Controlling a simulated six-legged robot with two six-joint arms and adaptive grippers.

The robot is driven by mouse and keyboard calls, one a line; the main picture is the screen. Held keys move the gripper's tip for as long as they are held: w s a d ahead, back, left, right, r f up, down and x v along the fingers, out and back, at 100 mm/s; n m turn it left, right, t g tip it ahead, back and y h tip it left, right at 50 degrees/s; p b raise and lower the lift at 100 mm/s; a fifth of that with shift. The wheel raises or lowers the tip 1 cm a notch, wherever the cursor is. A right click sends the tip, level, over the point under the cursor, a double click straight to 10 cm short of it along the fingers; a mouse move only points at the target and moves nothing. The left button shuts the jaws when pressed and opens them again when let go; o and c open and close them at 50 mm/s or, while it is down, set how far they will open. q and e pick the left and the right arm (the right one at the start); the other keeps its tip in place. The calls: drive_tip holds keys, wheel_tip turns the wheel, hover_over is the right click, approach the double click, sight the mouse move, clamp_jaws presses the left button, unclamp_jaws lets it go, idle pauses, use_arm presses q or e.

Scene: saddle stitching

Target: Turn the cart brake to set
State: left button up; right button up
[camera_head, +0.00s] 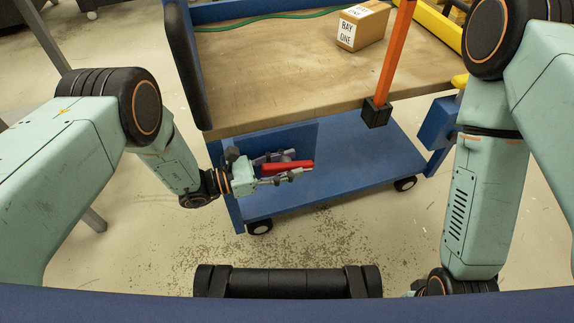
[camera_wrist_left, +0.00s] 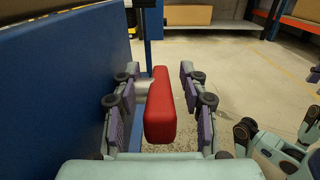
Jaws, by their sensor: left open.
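The red brake handle (camera_head: 290,166) is on the left part of the blue cart (camera_head: 345,165), below the wooden top. My left gripper (camera_head: 284,168) is at the handle, with its fingers pointing right. In the left wrist view the red handle (camera_wrist_left: 160,112) lies between the spread fingers of the left gripper (camera_wrist_left: 158,98). Gaps show on both sides, so the fingers look open around it and apart from it. The handle's mount is mostly hidden. My right forearm comes down at the right, but its gripper is out of sight.
A cardboard box labelled BAY ONE (camera_head: 362,25) and a green hose (camera_head: 262,17) are on the wooden top (camera_head: 290,75). An orange post (camera_head: 394,55) stands at its front edge. A blue panel (camera_wrist_left: 62,85) is close left of the left gripper. Speckled floor lies in front.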

use_arm(q)
clamp_jaws()
idle(0.5)
drive_tip(key=p, duration=0.1)
drive_tip(key=y+p, duration=0.1)
drive_tip(key=shift+d+r+p, duration=0.1)
drive_tip(key=shift+r+p, duration=0.15)
drive_tip(key=shift+p, duration=0.05)
drive_tip(key=shift+g+y+p, duration=0.4)
drive_tip(key=shift+y+p, duration=0.2)
drive_tip(key=shift+p, duration=0.05)
drive_tip(key=shift+f+y+p, duration=0.25)
drive_tip(key=shift+y+p, duration=0.05)
unclamp_jaws()
